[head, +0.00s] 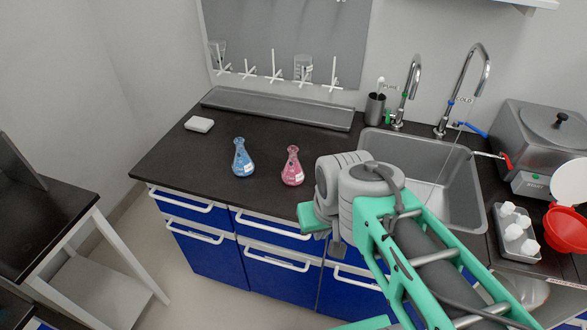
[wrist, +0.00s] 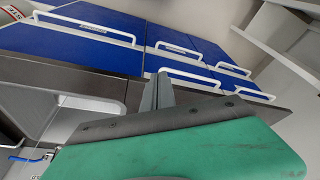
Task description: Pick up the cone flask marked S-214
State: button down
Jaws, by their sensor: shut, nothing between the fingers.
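Two cone flasks stand upright on the dark counter in the head view. One holds blue liquid (head: 242,160), the other pink liquid (head: 292,168), to its right. Each has a small white label, too small to read, so I cannot tell which is S-214. My gripper (head: 337,250) is at the counter's front edge, to the right of and nearer than the pink flask, apart from both. In the wrist view my gripper (wrist: 158,92) has its fingers together and empty, with blue drawers beyond. No flask shows in the wrist view.
A sink (head: 435,175) lies right of the flasks, partly behind my arm. A white block (head: 199,124) sits at the back left. A metal tray (head: 280,107) runs along the wall below a drying rack. Drawer handles (head: 275,262) jut from the front.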

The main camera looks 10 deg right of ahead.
aim_at(292, 174)
jog(key=k, duration=0.45)
jog(key=u, duration=1.45)
jog(key=i, duration=0.65)
jog(key=u, duration=0.25)
